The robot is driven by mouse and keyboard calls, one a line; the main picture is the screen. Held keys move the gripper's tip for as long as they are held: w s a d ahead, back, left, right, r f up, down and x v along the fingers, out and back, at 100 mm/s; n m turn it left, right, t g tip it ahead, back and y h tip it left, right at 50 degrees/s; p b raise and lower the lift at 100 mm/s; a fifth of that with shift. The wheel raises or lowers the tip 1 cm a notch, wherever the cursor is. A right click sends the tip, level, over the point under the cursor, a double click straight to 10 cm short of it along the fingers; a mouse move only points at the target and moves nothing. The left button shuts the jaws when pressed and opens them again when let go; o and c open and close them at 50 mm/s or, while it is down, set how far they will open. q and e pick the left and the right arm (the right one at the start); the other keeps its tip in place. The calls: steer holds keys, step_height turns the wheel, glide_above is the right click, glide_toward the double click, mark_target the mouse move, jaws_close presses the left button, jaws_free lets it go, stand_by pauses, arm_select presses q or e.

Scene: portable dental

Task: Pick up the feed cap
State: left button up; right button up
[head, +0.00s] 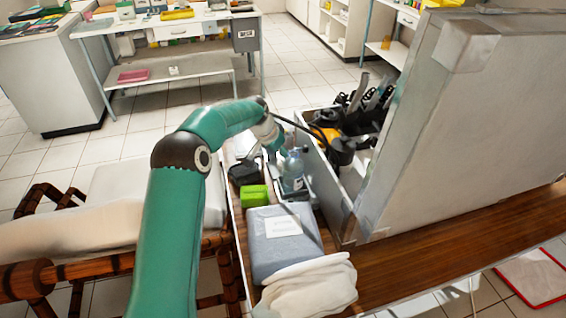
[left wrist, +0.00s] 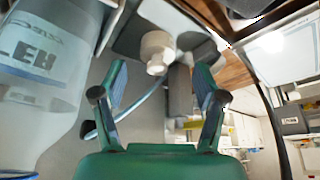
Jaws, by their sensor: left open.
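In the left wrist view, a small white cap-like piece (left wrist: 157,47), which looks like the feed cap, sits beyond the fingertips, roughly centred between them. A thin pale-blue tube (left wrist: 140,103) runs close below it; I cannot tell whether it is joined to it. My left gripper (left wrist: 160,82) is open, with nothing between its green fingers. In the head view, the left gripper (head: 277,146) is beside a clear bottle (head: 293,170), partly hidden by my arm. The cap cannot be made out there. My right gripper is not in view.
The labelled bottle (left wrist: 40,75) stands close on the left in the wrist view. In the head view, a green box (head: 254,196), a grey package (head: 283,240) and a white cloth (head: 310,285) lie nearer. A large open case (head: 450,120) with black-handled tools stands to the right.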

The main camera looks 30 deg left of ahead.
arm_select(q)
steer(key=shift+x, duration=1.95)
steer(key=shift+w+d+r, duration=0.1)
steer(key=shift+d+r, duration=0.05)
steer(key=c, duration=1)
steer(key=shift+c, duration=0.2)
steer(key=shift+r, duration=0.75)
step_height(320, 180, up, 11)
steer(key=p, duration=0.1)
step_height(320, 180, up, 7)
steer(key=p, duration=0.3)
glide_above(283, 159)
steer(key=shift+w+r, duration=0.25)
steer(key=shift+w, duration=0.1)
